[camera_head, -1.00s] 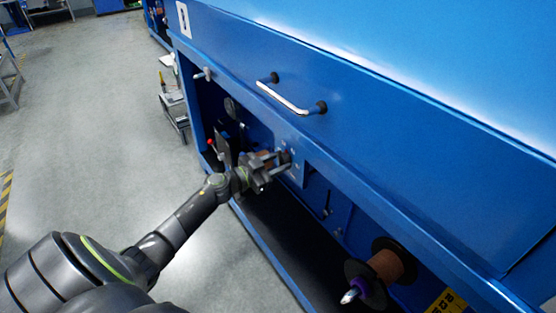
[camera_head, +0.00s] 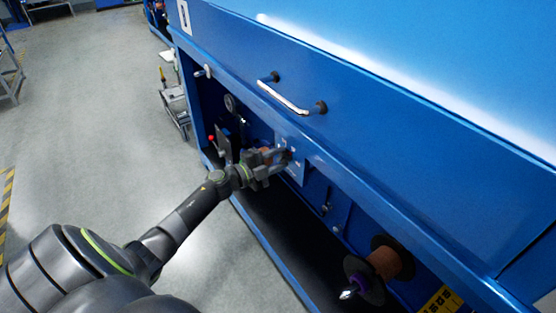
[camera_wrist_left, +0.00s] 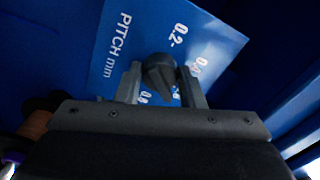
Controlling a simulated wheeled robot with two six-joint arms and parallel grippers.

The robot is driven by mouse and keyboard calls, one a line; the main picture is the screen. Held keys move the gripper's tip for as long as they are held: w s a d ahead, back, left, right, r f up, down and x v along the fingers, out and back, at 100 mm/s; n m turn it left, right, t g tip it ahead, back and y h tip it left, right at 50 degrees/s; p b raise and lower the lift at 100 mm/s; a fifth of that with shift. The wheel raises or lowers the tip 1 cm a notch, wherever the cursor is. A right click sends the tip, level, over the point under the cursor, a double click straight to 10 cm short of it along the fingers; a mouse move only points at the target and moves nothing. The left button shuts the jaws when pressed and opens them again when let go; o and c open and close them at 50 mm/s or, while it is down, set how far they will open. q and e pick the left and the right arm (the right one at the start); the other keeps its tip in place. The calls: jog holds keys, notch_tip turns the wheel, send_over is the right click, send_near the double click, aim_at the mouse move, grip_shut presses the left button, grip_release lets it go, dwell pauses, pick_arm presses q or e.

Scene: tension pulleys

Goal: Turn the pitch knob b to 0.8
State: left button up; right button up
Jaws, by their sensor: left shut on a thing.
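The dark pitch knob (camera_wrist_left: 160,76) stands on a blue panel (camera_wrist_left: 118,75) printed "PITCH mm" in the left wrist view. Its tapered end points down in that picture, toward small numbers partly hidden by the knob and fingers. The marks 0.2 and 0.4 show above and to the right. My left gripper (camera_wrist_left: 161,84) is shut on the knob, one finger on each side. In the head view my left gripper (camera_head: 281,161) is at the small panel (camera_head: 296,172) under the machine's upper housing, and the knob is mostly hidden. My right gripper is not seen.
The blue machine's housing (camera_head: 380,110) with a metal handle (camera_head: 290,97) overhangs the panel. A copper-coloured spool (camera_head: 385,262) sits at lower right. A gauge (camera_head: 231,103) and a red-tipped lever (camera_head: 212,138) are left of the gripper. The grey floor (camera_head: 110,130) is open at left.

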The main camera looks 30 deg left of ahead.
pick_arm(q)
jog(key=m, duration=0.3)
jog(key=shift+b, duration=0.3)
jog(key=m+b, duration=0.1)
jog(key=m, duration=0.3)
jog(key=shift+m+b, duration=0.6)
jog(key=shift+m, duration=0.9)
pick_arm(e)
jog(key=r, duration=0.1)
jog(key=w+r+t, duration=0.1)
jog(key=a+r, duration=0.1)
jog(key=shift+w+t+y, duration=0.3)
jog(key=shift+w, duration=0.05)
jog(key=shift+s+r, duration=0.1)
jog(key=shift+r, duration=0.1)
pick_arm(q)
jog(key=o, duration=0.8)
jog(key=shift+o, duration=1)
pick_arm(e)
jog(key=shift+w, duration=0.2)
pick_arm(q)
jog(key=shift+r, duration=0.1)
